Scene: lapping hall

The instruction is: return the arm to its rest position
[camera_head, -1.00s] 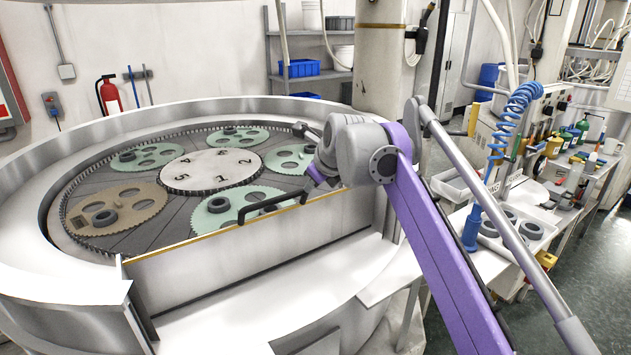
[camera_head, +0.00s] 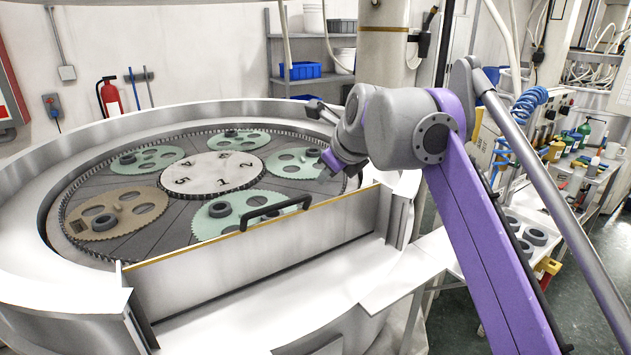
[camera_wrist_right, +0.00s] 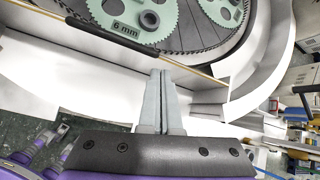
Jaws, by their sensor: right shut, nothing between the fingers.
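My right arm, purple and grey, comes in from the lower right of the head view and bends over the front edge of the round lapping machine (camera_head: 60,150). My right gripper (camera_head: 332,163) is above the machine's front right side, small and partly hidden by its own wrist. In the right wrist view its two grey fingers (camera_wrist_right: 161,73) are together with nothing between them, apart from the dark handle and the green toothed disc. My left gripper is not in view.
The front panel (camera_head: 250,255) with its black handle (camera_head: 275,212) lies below and left of the gripper. Toothed discs with rings lie around the numbered centre plate (camera_head: 212,173). A cluttered bench with bottles (camera_head: 575,140) is at right. A pale column (camera_head: 383,50) stands behind the arm.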

